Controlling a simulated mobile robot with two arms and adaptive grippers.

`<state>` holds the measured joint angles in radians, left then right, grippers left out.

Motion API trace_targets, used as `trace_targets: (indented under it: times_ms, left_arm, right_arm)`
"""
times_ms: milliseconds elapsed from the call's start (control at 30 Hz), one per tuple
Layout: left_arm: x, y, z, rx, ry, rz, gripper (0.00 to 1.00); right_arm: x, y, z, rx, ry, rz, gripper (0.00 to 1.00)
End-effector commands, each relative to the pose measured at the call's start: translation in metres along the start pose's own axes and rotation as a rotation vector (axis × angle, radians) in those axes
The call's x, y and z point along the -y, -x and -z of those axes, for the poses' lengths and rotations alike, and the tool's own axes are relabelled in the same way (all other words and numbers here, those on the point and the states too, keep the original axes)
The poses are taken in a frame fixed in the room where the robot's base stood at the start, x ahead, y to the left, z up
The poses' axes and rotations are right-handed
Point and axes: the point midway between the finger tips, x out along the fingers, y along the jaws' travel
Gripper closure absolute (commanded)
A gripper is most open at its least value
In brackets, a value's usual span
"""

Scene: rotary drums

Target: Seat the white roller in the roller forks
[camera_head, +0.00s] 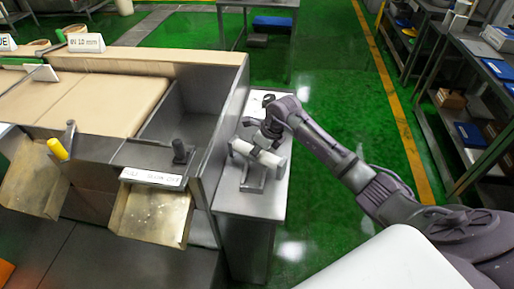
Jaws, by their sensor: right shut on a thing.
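The white roller (270,158) lies level over the grey roller forks (252,183) on the narrow metal side table (268,207). My right gripper (267,143) reaches in from the right and is shut on the roller near its middle, from above. The gripper hides part of the roller. The view is too small to tell whether the roller's ends rest in the forks or hang just above them. My left gripper is not in view.
A metal machine with a tan bed (95,98) and a high side wall (222,122) stands close left of the side table. Two chutes and a yellow-handled lever (58,149) are at its front. Shelves (460,125) stand at the right. Green floor between is clear.

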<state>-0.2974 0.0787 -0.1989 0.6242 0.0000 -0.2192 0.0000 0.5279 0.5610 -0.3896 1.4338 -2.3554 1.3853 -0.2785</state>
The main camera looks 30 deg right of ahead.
Motion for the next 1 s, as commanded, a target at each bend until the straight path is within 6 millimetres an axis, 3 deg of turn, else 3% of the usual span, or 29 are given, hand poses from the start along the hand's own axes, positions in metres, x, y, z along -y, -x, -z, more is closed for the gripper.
trace_targets:
  times_ms: [300,333,467,867,1000]
  left_arm:
    - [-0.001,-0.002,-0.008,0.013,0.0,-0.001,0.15]
    - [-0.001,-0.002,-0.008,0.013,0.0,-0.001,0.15]
    - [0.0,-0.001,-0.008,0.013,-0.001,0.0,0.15]
    - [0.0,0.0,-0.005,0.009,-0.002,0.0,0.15]
    - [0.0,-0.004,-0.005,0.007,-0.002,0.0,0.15]
  right_arm:
    - [0.001,-0.003,0.0,0.005,0.001,0.003,1.0]
    - [0.001,-0.004,0.001,0.002,0.001,0.002,0.59]
    - [0.001,-0.003,0.001,0.002,0.001,0.001,0.38]
    - [0.001,0.002,0.0,0.004,0.001,0.002,0.36]
    - [0.002,0.021,0.0,0.005,0.002,0.005,0.36]
